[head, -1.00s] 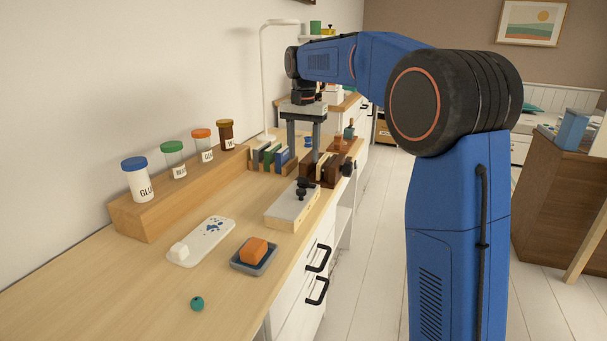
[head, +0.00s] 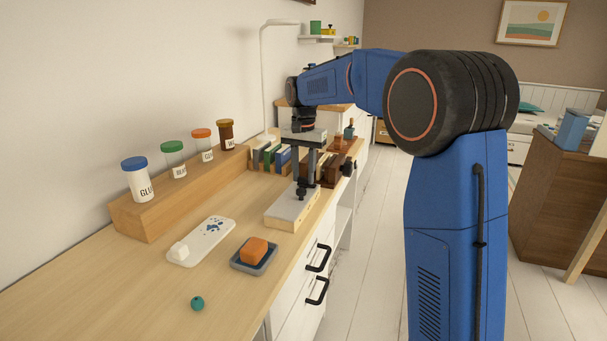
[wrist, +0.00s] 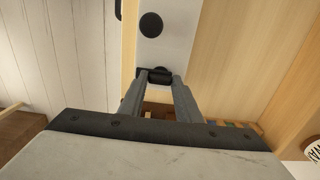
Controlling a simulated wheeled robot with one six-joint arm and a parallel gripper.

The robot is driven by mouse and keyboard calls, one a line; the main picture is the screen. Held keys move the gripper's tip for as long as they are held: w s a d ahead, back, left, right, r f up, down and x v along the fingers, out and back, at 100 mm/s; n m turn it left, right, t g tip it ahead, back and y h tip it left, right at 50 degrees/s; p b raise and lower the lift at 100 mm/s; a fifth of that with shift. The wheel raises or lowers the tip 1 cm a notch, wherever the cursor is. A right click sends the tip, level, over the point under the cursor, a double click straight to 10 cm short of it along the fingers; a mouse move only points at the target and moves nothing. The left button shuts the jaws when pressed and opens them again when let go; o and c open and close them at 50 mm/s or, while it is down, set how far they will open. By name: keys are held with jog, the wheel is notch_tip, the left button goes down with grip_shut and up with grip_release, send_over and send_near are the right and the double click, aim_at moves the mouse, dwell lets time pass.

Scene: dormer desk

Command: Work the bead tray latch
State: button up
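The bead tray latch is a pale wooden block (head: 290,222) with a grey top plate, near the desk's front edge. A black latch handle (head: 301,190) stands on the plate; in the wrist view it is a short dark bar (wrist: 155,74). A round black knob (wrist: 151,25) lies on the plate apart from the fingers. My gripper (head: 304,184) points down over the block's far end. Its fingertips meet the handle, which fills the gap between them, so it looks shut on the handle. The fingers partly hide the exact contact.
A dark rack (head: 327,168) and a row of small books (head: 270,157) stand close behind my gripper. A wooden riser (head: 180,195) with several jars runs along the wall. A blue dish (head: 254,262), a white tray (head: 203,243) and a teal bead (head: 197,303) lie nearer. The desk's near left is clear.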

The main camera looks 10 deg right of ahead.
jog(key=c, duration=0.4)
jog(key=n, duration=0.3)
jog(key=shift+n, duration=0.4)
jog(key=n, duration=0.4)
jog(key=shift+n, duration=0.3)
jog(key=n, duration=0.5)
jog(key=shift+n, duration=2.3)
